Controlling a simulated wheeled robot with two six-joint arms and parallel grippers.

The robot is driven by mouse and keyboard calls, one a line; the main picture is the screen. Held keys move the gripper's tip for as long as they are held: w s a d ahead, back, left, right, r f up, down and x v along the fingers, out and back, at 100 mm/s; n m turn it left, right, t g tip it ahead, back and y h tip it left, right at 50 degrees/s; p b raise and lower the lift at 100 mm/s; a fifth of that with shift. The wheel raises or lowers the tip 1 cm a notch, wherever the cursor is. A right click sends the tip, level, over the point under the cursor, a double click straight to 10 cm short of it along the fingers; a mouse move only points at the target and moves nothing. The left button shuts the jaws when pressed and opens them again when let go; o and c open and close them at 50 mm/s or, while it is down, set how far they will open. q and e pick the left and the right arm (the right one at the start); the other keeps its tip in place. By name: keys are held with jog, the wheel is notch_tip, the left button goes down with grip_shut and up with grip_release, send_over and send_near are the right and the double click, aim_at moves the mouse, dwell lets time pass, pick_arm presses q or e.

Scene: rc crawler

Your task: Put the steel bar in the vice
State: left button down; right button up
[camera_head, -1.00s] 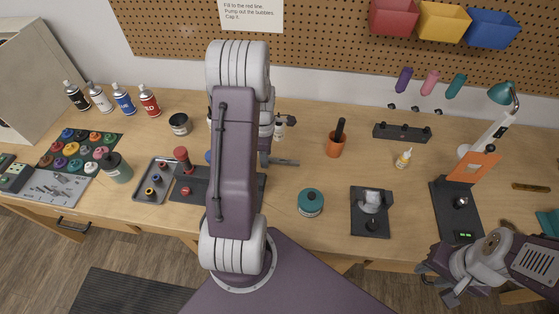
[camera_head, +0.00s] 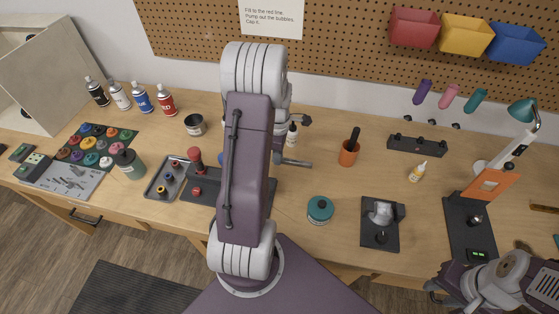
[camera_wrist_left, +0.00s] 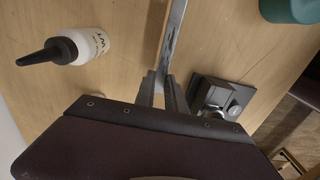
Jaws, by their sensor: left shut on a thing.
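The steel bar (camera_head: 295,162) sticks out to the right from behind my left arm in the head view. In the left wrist view my left gripper (camera_wrist_left: 163,88) is shut on the bar (camera_wrist_left: 174,35), which points away from the fingers. A dark fixture with a metal piece (camera_wrist_left: 218,97), possibly the vice, lies to the right of the fingers in the wrist view, apart from the bar. My right gripper (camera_head: 446,296) is at the lower right, partly cut off; its opening is unclear.
A white bottle with a black tip (camera_head: 292,134) stands close to the bar. A teal jar (camera_head: 320,211) and a black plate with a grey device (camera_head: 380,238) stand to the right.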

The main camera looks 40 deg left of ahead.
pick_arm(q)
jog(key=s+d+r, duration=0.1)
jog(key=d+r, duration=0.7)
jog(key=d, duration=0.3)
jog(key=shift+d+b, duration=0.35)
jog(key=shift+b, duration=0.1)
